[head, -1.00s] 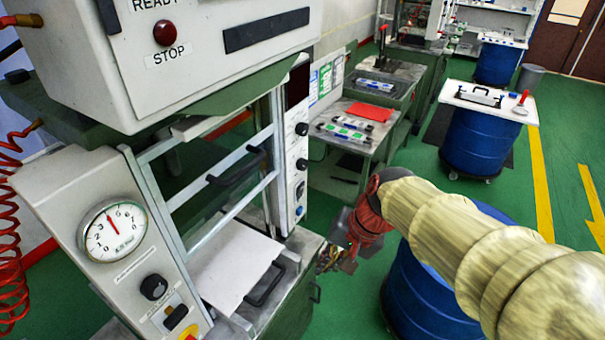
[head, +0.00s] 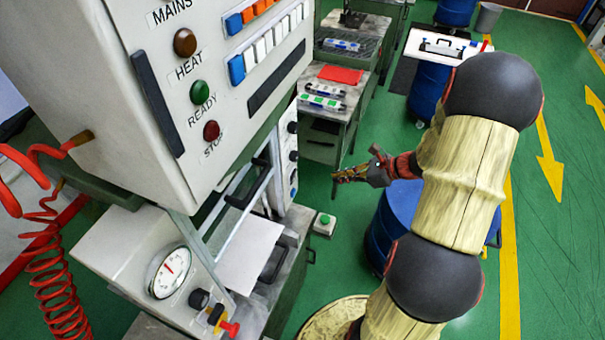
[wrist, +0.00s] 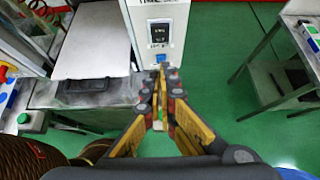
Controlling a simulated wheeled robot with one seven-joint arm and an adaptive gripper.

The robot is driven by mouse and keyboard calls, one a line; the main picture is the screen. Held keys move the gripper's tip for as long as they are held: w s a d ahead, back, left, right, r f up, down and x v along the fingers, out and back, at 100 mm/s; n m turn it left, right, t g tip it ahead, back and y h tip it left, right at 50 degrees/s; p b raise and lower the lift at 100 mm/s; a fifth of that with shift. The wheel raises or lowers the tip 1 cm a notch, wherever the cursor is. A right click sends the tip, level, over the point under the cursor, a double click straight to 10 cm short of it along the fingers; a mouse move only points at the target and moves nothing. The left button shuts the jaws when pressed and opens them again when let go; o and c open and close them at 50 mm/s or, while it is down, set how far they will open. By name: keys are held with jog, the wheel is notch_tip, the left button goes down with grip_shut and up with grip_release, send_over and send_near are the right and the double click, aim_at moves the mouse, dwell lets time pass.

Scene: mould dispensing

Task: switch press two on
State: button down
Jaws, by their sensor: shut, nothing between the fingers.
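The near press has a white control box (head: 215,75) with a brown, a green and a red lamp; none looks clearly lit. I cannot read a press number. A narrow white panel (head: 287,160) at its right side carries dark knobs and a small blue control. In the wrist view a white panel (wrist: 160,40) carries a black switch (wrist: 160,32) and a blue control (wrist: 167,70) below it. My gripper (head: 338,180) is shut and empty, out in front of the press's right side.
A gauge panel (head: 160,255) with a red-tipped control stands at the press's lower left. A white plate (head: 250,250) lies on the press bed. A green button box (head: 324,223) sits beside it. A blue drum (head: 395,215) stands under my arm. Green floor is open at right.

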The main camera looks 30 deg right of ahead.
send_near(294, 179)
jog(key=shift+x, duration=2.35)
jog(key=shift+s+a+f, duration=0.1)
jog(key=shift+s, duration=0.1)
jog(key=r+g+p, duration=0.1)
jog(key=p, duration=0.1)
jog(key=shift+w+a+h+p, duration=0.4)
jog(key=shift+f, duration=0.25)
jog(key=shift+d, duration=0.1)
